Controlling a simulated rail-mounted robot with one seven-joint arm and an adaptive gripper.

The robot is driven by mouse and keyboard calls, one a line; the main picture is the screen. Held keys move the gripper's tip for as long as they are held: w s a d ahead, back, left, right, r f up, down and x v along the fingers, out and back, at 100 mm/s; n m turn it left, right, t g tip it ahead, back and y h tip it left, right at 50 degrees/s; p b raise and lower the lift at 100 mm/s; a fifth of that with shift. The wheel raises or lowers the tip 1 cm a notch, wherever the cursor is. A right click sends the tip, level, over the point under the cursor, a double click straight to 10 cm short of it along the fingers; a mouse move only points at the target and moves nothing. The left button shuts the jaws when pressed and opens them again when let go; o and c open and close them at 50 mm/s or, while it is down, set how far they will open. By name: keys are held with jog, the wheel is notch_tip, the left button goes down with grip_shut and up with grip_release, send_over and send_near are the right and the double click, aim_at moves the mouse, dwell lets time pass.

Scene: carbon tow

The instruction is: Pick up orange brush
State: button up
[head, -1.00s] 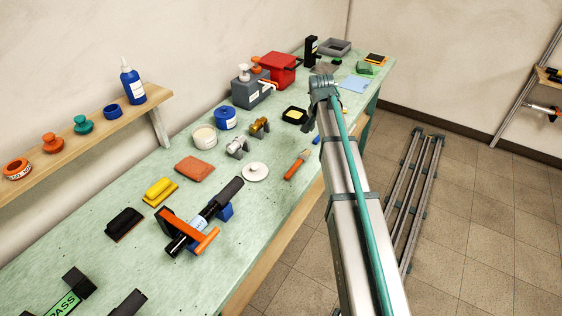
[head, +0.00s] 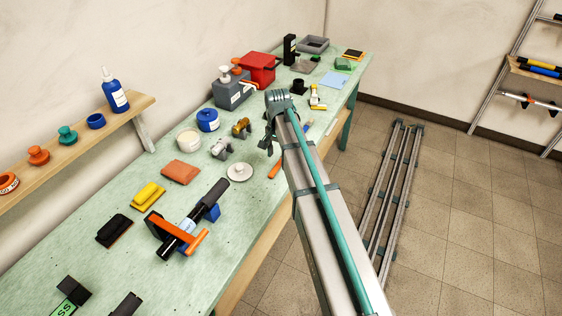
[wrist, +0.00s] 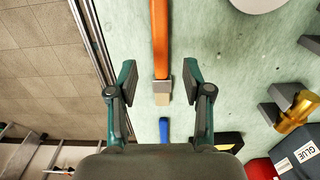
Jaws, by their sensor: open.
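The orange brush (wrist: 160,40) lies on the green bench top, with its orange handle, metal ferrule and pale bristles showing in the wrist view. In the head view only a short part of its orange handle (head: 274,170) shows beside my arm. My gripper (wrist: 160,82) is open and empty above the bench. In the wrist view its fingers are on either side of the ferrule and bristle end, apart from the brush. In the head view my gripper (head: 269,137) hangs over the bench's front edge area. Its height above the brush is hard to judge.
A white round lid (head: 240,172) lies left of the brush. Metal and gold fittings (head: 222,149) stand behind it. A blue item (wrist: 163,128) lies beyond the bristles. The bench's front edge runs close by the brush. The red box (head: 258,68) is farther back.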

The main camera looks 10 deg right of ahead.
aim_at(278, 165)
jog(key=shift+f+p, duration=0.95)
jog(key=shift+f, duration=1.45)
jog(key=shift+c, duration=0.2)
grip_shut()
